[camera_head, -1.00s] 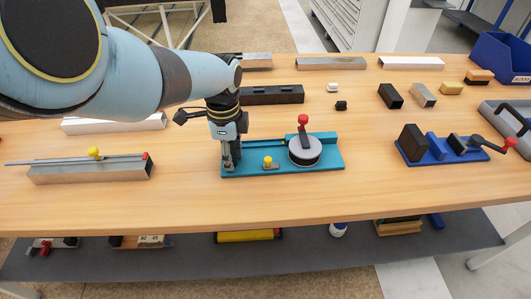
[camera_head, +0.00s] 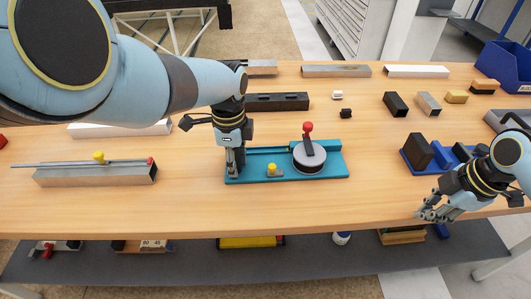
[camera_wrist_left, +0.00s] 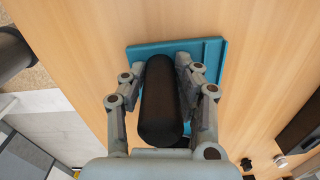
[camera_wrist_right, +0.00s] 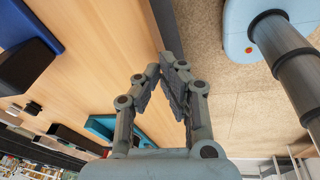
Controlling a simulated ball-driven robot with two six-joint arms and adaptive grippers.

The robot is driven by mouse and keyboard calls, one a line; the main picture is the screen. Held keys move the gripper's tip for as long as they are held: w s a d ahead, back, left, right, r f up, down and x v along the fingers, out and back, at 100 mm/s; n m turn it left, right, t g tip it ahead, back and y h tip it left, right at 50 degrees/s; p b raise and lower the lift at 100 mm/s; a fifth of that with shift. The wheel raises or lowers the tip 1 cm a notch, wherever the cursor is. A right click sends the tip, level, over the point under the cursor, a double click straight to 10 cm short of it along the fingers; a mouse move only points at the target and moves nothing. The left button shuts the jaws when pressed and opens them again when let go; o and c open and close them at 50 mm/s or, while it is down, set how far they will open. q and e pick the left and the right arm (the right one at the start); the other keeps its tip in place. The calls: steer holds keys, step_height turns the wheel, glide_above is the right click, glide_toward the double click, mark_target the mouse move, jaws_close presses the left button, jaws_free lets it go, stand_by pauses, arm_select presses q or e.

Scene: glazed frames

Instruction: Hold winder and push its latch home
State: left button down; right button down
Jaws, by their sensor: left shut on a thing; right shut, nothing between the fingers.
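The winder is a teal base plate (camera_head: 325,173) with a grey round drum (camera_head: 309,158), a red-knobbed lever (camera_head: 307,128) standing up at the drum, and a small yellow knob (camera_head: 272,169) at its front. A black cylindrical grip (camera_wrist_left: 160,105) stands at the plate's left end. My left gripper (camera_head: 235,170) is shut on this grip; its fingers flank it in the left wrist view (camera_wrist_left: 164,66). The grip is mostly hidden in the head view. My right gripper (camera_head: 428,211) is shut and empty near the table's front edge, apart from the winder and to its right.
A blue-based fixture (camera_head: 412,155) with a dark block stands right of the winder, close behind my right gripper. A grey bar with a yellow knob (camera_head: 98,157) lies at left. Several bars and small blocks line the back. The table between winder and right gripper is clear.

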mark_target(277, 170)
arm_select(q)
steer(key=shift+s+f, duration=0.2)
arm_select(e)
steer(key=w+a+r+y, duration=0.1)
steer(key=w+a, duration=0.1)
steer(key=a, duration=0.2)
steer(key=w+a+r+m+y, duration=0.1)
steer(key=w+a, duration=0.1)
steer(key=a, duration=0.2)
steer(key=w+a+r+t+y, duration=0.1)
steer(key=w+a, duration=0.1)
steer(key=a, duration=0.3)
steer(key=shift+w+a, duration=0.1)
steer(key=shift+w, duration=0.2)
steer(key=w+a+r+y, duration=0.1)
steer(key=w+a+r, duration=0.1)
steer(key=a, duration=0.2)
steer(key=w+a+r+y, duration=0.1)
steer(key=a+r, duration=0.1)
steer(key=a, duration=0.3)
steer(key=w+a+r+m+y, duration=0.1)
steer(key=w+a+r, duration=0.1)
steer(key=a+r, duration=0.1)
steer(key=shift+w+a+t, duration=0.3)
steer(key=shift+a+t, duration=0.1)
steer(key=shift+a, duration=0.5)
steer(key=x, duration=1)
steer(key=shift+d, duration=1.3)
